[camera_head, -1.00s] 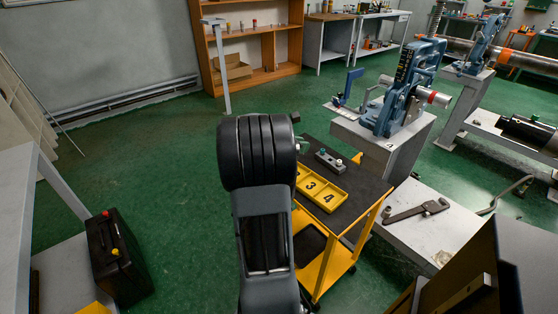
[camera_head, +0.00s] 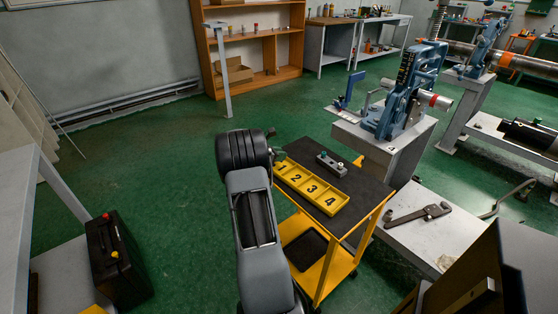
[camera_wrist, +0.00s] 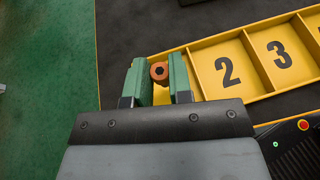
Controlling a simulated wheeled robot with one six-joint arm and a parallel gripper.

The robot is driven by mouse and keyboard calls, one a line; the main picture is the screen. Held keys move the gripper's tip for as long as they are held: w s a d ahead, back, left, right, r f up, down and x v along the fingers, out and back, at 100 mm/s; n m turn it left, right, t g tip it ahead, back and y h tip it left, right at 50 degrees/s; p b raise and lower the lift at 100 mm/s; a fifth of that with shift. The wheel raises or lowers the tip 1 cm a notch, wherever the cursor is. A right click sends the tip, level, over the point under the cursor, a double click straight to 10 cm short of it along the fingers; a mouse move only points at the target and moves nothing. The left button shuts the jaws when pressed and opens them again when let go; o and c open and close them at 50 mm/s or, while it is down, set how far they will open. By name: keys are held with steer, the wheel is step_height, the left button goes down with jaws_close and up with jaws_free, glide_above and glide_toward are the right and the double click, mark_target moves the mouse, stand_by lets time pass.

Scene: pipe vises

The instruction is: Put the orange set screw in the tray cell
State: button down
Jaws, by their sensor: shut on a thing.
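The orange set screw (camera_wrist: 159,71), round with a dark hex socket, is held between the two green fingers of my gripper (camera_wrist: 158,78) in the wrist view. In the head view my gripper (camera_head: 277,154) is at the far left end of the yellow tray (camera_head: 311,203); the screw cannot be made out there. The tray has a row of cells numbered 1 to 4. In the wrist view the tray (camera_wrist: 209,42) shows cells 2 and 3, and my gripper covers most of the cell left of 2. The screw's height above the tray is unclear.
The tray lies on a dark-topped yellow cart (camera_head: 364,202). A grey block with knobs (camera_head: 331,164) is behind the tray. A blue pipe vise (camera_head: 405,95) stands on a grey pedestal at right. A wrench (camera_head: 420,214) lies on a low grey platform. Green floor is open at left.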

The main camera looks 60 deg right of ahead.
steer(key=shift+f, duration=1.15)
steer(key=shift+f+b, duration=0.2)
steer(key=shift+b, duration=0.15)
steer(key=c, duration=1)
jaws_free()
steer(key=shift+c, duration=0.2)
steer(key=shift+r, duration=0.15)
